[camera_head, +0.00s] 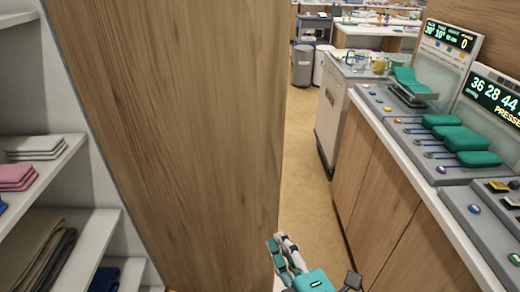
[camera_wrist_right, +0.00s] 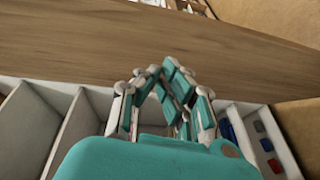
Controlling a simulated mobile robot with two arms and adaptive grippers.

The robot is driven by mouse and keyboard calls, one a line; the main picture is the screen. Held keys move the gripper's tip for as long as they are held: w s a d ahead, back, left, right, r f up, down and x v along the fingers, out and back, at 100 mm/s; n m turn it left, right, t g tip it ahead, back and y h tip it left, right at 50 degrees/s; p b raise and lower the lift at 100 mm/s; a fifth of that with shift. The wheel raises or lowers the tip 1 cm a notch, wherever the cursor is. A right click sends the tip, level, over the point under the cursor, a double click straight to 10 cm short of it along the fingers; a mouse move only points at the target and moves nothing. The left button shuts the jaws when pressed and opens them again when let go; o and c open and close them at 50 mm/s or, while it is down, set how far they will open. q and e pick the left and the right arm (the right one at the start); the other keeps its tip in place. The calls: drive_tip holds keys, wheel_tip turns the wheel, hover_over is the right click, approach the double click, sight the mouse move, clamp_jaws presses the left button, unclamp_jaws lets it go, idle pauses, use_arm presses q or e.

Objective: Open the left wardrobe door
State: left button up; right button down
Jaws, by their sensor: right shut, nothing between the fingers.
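A tall wooden door panel (camera_head: 175,130) fills the middle of the head view, beside the exposed white wardrobe shelves (camera_head: 85,240) on the left. The wardrobe is open on that side. I cannot tell for certain whether this panel is the left door, and no handle shows. My right gripper (camera_head: 286,252) is by the panel's lower right edge, shut and empty; I cannot tell whether it touches the panel. In the right wrist view, its teal fingers (camera_wrist_right: 166,80) come together in front of a wooden panel (camera_wrist_right: 150,45) and white compartments (camera_wrist_right: 75,130). My left gripper is not in view.
Folded pink cloths (camera_head: 17,176) and dark blankets (camera_head: 38,250) lie on the shelves. Between panel and counter is a strip of clear floor (camera_head: 302,170), with a grey bin (camera_head: 303,65) farther back.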

wheel_tip(320, 180, up, 4)
drive_tip(key=a+n+y+p, duration=0.1)
drive_tip(key=n, duration=0.1)
drive_tip(key=p, duration=0.3)
approach(250, 171)
drive_tip(key=a, duration=0.3)
use_arm(q)
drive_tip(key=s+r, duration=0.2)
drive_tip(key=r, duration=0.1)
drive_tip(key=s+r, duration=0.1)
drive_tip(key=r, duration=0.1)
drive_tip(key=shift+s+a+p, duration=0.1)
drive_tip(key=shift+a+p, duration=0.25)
drive_tip(key=shift+p, duration=0.05)
use_arm(e)
drive_tip(key=w, duration=0.2)
drive_tip(key=w+d, duration=0.1)
drive_tip(key=w, duration=0.1)
drive_tip(key=shift+w+f, duration=0.25)
